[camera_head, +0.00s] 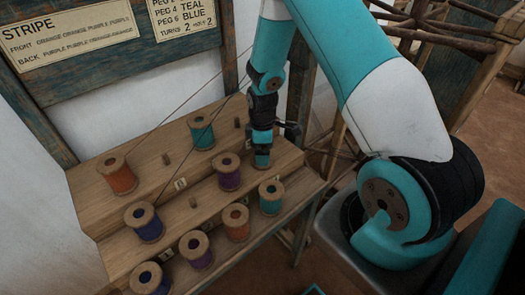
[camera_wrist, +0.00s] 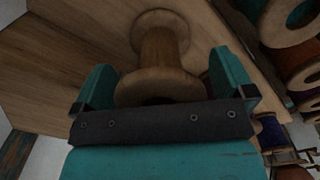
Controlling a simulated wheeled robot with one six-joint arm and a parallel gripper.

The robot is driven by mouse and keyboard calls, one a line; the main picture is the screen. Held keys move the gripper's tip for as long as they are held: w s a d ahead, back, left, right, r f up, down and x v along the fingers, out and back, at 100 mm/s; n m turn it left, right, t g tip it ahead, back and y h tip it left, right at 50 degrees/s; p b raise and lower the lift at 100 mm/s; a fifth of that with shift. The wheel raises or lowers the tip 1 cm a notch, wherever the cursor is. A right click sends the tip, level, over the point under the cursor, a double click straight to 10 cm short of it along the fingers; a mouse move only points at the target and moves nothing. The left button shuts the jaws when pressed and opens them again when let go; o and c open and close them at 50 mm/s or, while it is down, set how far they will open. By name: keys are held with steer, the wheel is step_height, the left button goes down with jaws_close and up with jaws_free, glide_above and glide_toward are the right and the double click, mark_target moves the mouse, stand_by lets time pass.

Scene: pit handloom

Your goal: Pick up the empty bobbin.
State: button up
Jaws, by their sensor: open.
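The empty bobbin (camera_wrist: 161,46) is bare pale wood with a round flange at each end. It stands on the upper step of the wooden rack. In the wrist view it lies between the two teal fingers of my gripper (camera_wrist: 163,76), with space visible on both sides. The fingers are apart and not closed on it. In the head view my gripper (camera_head: 262,142) points down at the right end of the upper step.
Thread-wound bobbins stand nearby: teal (camera_head: 200,134), purple (camera_head: 228,175), orange (camera_head: 121,178), another teal (camera_head: 271,199) and blue (camera_head: 147,224), with several more on lower steps. Bare pegs (camera_head: 166,159) stick up. Threads run above the rack. A stripe sign (camera_head: 75,35) hangs behind.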

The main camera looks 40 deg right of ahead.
steer(key=c, duration=0.9)
steer(key=shift+r, duration=0.2)
